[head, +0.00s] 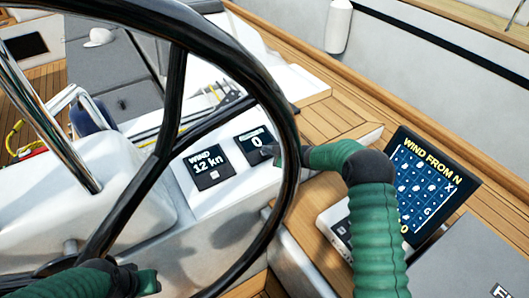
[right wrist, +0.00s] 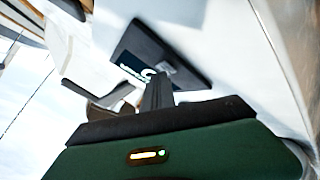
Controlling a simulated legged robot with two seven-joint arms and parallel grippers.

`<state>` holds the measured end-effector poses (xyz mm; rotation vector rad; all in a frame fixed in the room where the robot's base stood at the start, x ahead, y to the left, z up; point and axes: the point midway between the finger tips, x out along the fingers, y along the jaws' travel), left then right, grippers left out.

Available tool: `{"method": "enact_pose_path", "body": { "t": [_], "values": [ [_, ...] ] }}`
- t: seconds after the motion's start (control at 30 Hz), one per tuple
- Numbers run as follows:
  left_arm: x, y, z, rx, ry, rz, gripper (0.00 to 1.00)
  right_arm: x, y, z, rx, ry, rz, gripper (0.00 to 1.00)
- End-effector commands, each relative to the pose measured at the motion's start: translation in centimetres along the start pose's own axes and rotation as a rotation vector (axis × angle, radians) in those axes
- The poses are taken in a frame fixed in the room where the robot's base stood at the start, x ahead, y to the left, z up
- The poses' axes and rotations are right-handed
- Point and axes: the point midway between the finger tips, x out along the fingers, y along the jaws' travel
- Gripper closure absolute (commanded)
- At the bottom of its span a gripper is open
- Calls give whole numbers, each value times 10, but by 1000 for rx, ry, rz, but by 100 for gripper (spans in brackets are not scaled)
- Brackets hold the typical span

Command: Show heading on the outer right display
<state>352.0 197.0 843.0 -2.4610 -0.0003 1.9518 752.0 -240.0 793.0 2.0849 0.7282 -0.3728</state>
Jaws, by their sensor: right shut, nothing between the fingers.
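Two small dark displays sit side by side on the white console. The left display (head: 208,166) reads "WIND 12 kn" and has a pale button at its lower edge.
A large black steering wheel (head: 284,110) crosses in front of the console. A bigger screen (head: 425,180) reading "WIND FROM N" stands at the right, beside my right arm. A steel rail (head: 50,125) is at the left. Wooden decking (head: 330,115) lies behind.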

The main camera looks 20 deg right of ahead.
Motion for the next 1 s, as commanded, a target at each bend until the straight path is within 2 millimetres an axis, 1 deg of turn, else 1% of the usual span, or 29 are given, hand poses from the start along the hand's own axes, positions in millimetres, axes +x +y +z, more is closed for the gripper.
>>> {"method": "enact_pose_path", "body": {
  "t": [0.4,0.73,1.0],
  "values": [
    [0,0,0,0,0,0,64,1,-1,1,0,-1,-1,100],
    [-15,0,-4,0,0,0,64,-11,8,-8,-1,-1,-1,100],
    [-14,0,-3,0,0,0,64,-11,8,-7,0,-1,0,100]
  ]
}}
